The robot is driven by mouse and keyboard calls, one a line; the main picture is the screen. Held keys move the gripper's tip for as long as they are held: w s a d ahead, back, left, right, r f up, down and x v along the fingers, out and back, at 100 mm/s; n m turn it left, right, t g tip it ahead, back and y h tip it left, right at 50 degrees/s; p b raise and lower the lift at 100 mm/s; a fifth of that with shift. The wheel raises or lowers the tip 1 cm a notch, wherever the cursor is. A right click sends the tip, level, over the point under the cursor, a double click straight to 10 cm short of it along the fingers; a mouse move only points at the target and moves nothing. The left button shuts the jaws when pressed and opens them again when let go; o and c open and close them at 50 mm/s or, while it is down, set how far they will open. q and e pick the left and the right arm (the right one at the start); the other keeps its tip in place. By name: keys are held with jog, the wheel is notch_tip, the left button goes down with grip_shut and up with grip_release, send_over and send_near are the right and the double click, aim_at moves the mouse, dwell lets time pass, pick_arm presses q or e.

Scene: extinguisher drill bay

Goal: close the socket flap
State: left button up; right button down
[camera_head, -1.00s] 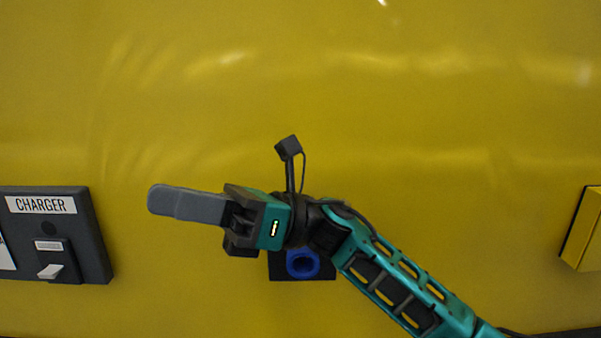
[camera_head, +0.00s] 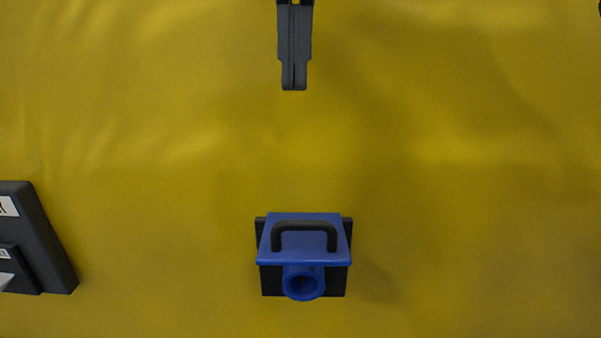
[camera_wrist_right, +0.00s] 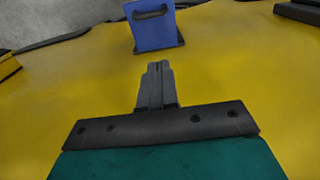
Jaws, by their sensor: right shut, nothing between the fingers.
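The blue socket flap (camera_head: 304,259) has a black handle (camera_head: 305,229). It juts out above the round blue socket (camera_head: 303,284), whose mouth is uncovered, so the flap stands open. A black plate (camera_head: 348,279) is behind them on the yellow wall. My right gripper (camera_head: 294,88) is shut and empty, pointing down from the top edge, apart from the flap and above it in the picture. In the right wrist view, the shut fingers (camera_wrist_right: 156,68) point toward the flap (camera_wrist_right: 154,35), with a gap between. My left gripper is out of view.
A dark charger panel (camera_head: 45,240) is cut off at the left edge. The yellow wall (camera_head: 460,170) is bare to the right of the socket and between gripper and flap. Dark fixtures show at the wrist view's top right (camera_wrist_right: 298,12).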

jog(key=b, duration=0.3)
send_over(298, 242)
jog(key=w, duration=0.1)
notch_tip(298, 242, down, 11)
jog(key=shift+d+f, duration=0.1)
jog(key=shift+f, duration=0.1)
jog(key=shift+s+f, duration=0.45)
jog(key=shift+f, duration=0.05)
jog(key=shift+s, duration=0.1)
